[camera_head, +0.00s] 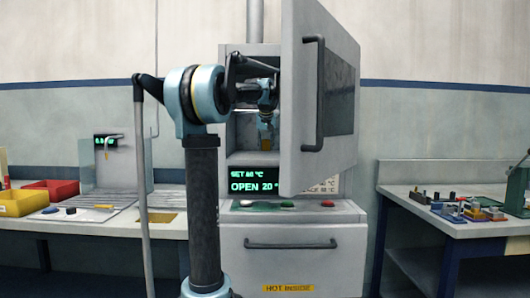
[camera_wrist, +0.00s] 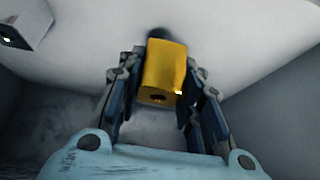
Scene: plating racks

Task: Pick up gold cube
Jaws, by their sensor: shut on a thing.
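The gold cube (camera_wrist: 164,75) shows in the wrist view as a yellow block with a dark round hole in its near face. My gripper (camera_wrist: 163,98) is shut on it, with a dark finger on each side. In the head view my gripper (camera_head: 266,124) points down inside the open oven chamber (camera_head: 242,138), and a bit of yellow shows at its tip. The cube's underside and any contact with the chamber floor are hidden.
The oven door (camera_head: 302,100) stands open to the right of my arm. The oven display (camera_head: 254,187) reads OPEN. A bench (camera_head: 75,224) with red and yellow bins stands left; another bench (camera_head: 465,228) with several small parts stands right. Chamber walls are close around my gripper.

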